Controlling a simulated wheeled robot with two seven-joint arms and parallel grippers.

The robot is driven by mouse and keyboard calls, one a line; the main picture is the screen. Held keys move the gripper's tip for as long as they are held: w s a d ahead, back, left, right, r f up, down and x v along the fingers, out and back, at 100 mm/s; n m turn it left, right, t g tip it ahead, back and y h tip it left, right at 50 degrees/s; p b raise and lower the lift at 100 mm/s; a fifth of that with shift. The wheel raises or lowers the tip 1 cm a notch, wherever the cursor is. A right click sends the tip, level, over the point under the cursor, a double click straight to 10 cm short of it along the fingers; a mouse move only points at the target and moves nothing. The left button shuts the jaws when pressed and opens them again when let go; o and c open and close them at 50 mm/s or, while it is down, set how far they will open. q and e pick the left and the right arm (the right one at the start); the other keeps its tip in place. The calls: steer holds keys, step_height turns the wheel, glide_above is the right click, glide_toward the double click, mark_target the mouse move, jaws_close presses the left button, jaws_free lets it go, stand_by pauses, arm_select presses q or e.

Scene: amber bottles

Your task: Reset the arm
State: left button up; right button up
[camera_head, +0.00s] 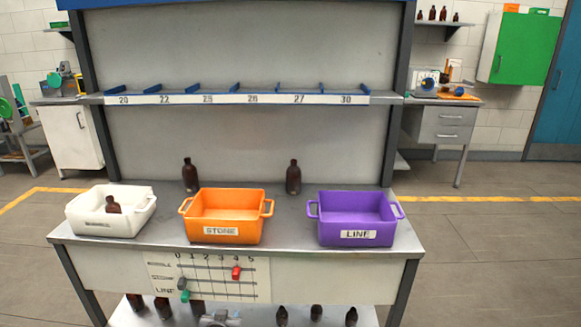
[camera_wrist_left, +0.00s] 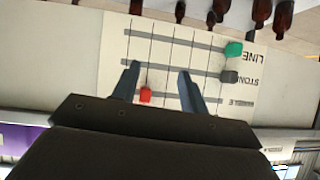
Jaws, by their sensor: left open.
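My left gripper (camera_wrist_left: 157,78) shows in the left wrist view, its two dark fingers apart with nothing between them. It faces the white counter board, which appears upside down there. The board (camera_head: 214,277) is on the front of the bench in the head view. Its red slider (camera_head: 236,273) sits near 4 on the top row; the grey slider (camera_head: 182,283) and green slider (camera_head: 185,296) sit near 0. In the wrist view the red slider (camera_wrist_left: 146,95) appears near the left finger; I cannot tell whether they touch. My right gripper is not in view.
On the bench are a white bin (camera_head: 84,222) holding a brown bottle (camera_head: 113,205), an empty orange STONE bin (camera_head: 193,232) and an empty purple LINE bin (camera_head: 329,229). Two bottles (camera_head: 189,176) (camera_head: 293,178) stand behind them. Several bottles stand on the lower shelf (camera_head: 255,316).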

arm_select(q)
steer(key=s+d+g+p, duration=0.1)
steer(key=s+d+g, duration=0.1)
steer(key=s, duration=1)
steer(key=s+d+m+g+h+p, duration=0.1)
steer(key=s+g, duration=0.3)
steer(key=s, duration=0.9)
steer(key=s+d+r+m+g+h+p, duration=0.1)
steer(key=s+d+g+p, duration=0.1)
steer(key=s, duration=1.1)
steer(key=shift+s+d+g+p, duration=0.2)
steer(key=shift+d+g+p, duration=0.15)
steer(key=shift+g+p, duration=0.35)
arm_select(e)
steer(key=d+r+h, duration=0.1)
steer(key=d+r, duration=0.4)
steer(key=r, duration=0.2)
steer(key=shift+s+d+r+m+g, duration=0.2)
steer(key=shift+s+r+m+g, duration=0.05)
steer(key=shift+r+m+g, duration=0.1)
